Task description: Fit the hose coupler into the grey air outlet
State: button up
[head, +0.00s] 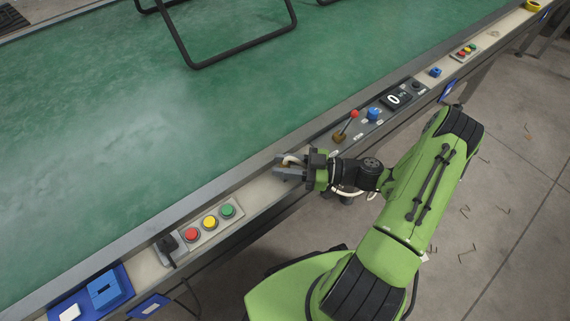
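My gripper (280,166) is over the pale rail at the belt's near edge, between the button panel and the valve lever. Its two grey fingers point left and look apart, with a gap between them. A small cream curved piece shows at the upper finger; I cannot tell whether it is part of the hose. A thin pale hose or cable loops below my wrist. I cannot make out the hose coupler with certainty. The grey air outlet is not clearly identifiable either; a brass-coloured valve with a red-knobbed lever (349,124) stands just right of my gripper.
A panel with red, yellow and green buttons (210,222) and a black fitting (168,244) lie left along the rail. A blue knob (374,114) and a display reading 0 (394,99) lie right. A blue tray (73,309) is bottom left. The green belt (120,110) is mostly clear.

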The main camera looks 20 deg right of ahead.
jog(key=o, duration=0.5)
jog(key=shift+c, duration=0.2)
jog(key=p+v, duration=0.2)
jog(key=v, duration=1.3)
jog(key=shift+s+d, duration=0.2)
jog(key=shift+d, duration=0.2)
